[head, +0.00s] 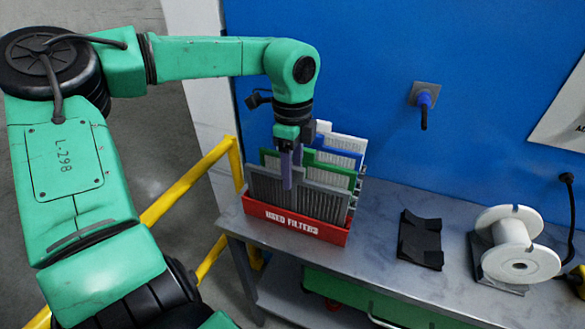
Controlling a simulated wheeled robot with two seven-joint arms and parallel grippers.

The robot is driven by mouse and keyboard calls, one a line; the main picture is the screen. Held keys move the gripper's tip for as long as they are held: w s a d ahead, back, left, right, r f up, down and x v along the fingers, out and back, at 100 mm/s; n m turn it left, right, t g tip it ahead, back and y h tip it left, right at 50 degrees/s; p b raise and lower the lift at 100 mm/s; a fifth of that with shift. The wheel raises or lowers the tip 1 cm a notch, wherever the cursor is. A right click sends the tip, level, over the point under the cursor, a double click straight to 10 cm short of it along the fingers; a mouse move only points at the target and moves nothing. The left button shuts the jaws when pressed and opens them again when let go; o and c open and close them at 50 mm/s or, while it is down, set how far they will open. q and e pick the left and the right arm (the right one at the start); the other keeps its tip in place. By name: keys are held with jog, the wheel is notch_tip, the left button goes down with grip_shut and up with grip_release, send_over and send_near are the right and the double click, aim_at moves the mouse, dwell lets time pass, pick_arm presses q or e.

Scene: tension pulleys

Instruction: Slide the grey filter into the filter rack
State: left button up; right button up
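The grey filter (318,202) stands upright at the front of the red filter rack (293,224), which is lettered "USED FILTERS". Its lower part is hidden behind the rack's front wall. My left gripper (287,178) points down at the middle of the grey filter's top edge, with a finger overlapping the filter's face. I cannot tell whether the fingers are closed on it. My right gripper is not in view.
A green-framed filter (331,172) and a blue-and-white filter (340,146) stand behind the grey one. A black holder (420,238) and a white spool (513,246) are on the grey bench (372,245) to the right. Yellow railing (187,180) stands left of the bench.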

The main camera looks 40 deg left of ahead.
pick_arm(q)
notch_tip(320, 180, up, 15)
jog(key=shift+f+b, duration=0.2)
jog(key=shift+b, duration=0.2)
dwell(0.6)
